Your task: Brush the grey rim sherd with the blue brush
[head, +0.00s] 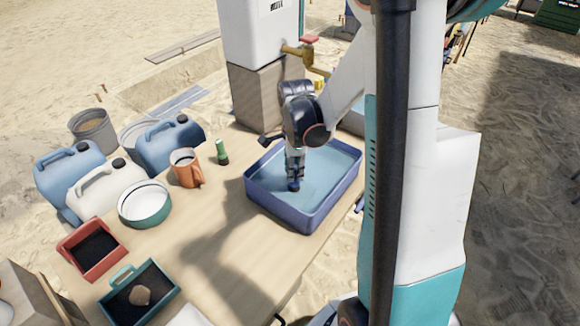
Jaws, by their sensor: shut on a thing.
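My gripper (294,172) points down over the blue basin (258,203) of water on the table. It is shut on a small dark blue thing (293,187), which looks like the blue brush. Its lower end is at or in the water; I cannot tell how deep. A pale brownish-grey sherd (140,295) lies in the dark tray with a green rim (117,310) at the front left, far from my gripper. I cannot tell whether it is the grey rim sherd.
A small green upright thing (221,150), an orange mug (186,168), a white-and-green bowl (145,204) and a red tray (92,249) stand left of the basin. Jerrycans (70,165) stand beyond the table's left edge. A brass tap (296,50) is behind. The table's middle is clear.

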